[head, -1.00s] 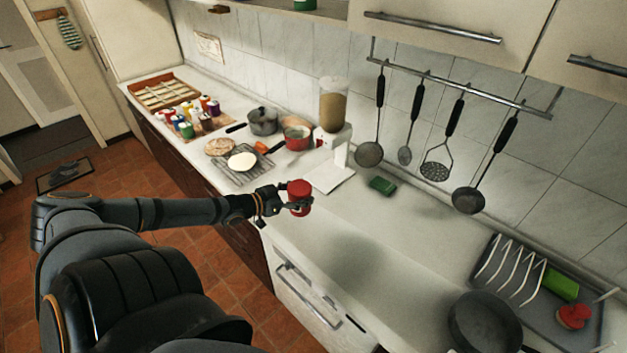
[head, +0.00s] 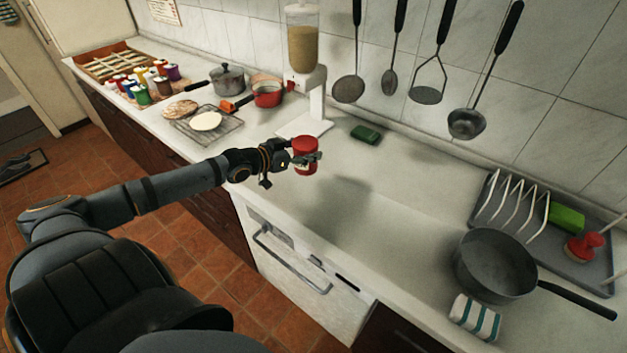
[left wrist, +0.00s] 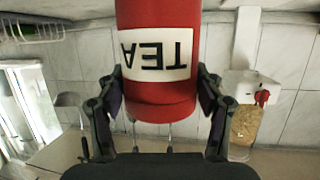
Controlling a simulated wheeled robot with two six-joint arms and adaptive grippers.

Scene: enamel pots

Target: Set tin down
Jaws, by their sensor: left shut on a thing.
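A red tin (head: 306,152) is held at the tip of my left arm in the head view. In the left wrist view the red tin (left wrist: 160,95) shows a white label reading TEA, upside down in the picture. My left gripper (head: 303,160) is shut on it, with one finger on each side of the tin in the wrist view. The tin appears upright and above the white counter (head: 365,215); whether its base touches the counter cannot be told. My right gripper is not in view.
A dispenser (head: 303,60) stands behind the tin, with a green sponge (head: 366,134) to its right. A grey pan (head: 495,265), a striped cloth (head: 475,318) and a dish rack (head: 512,200) are at the right. Utensils hang on the wall. The counter right of the tin is clear.

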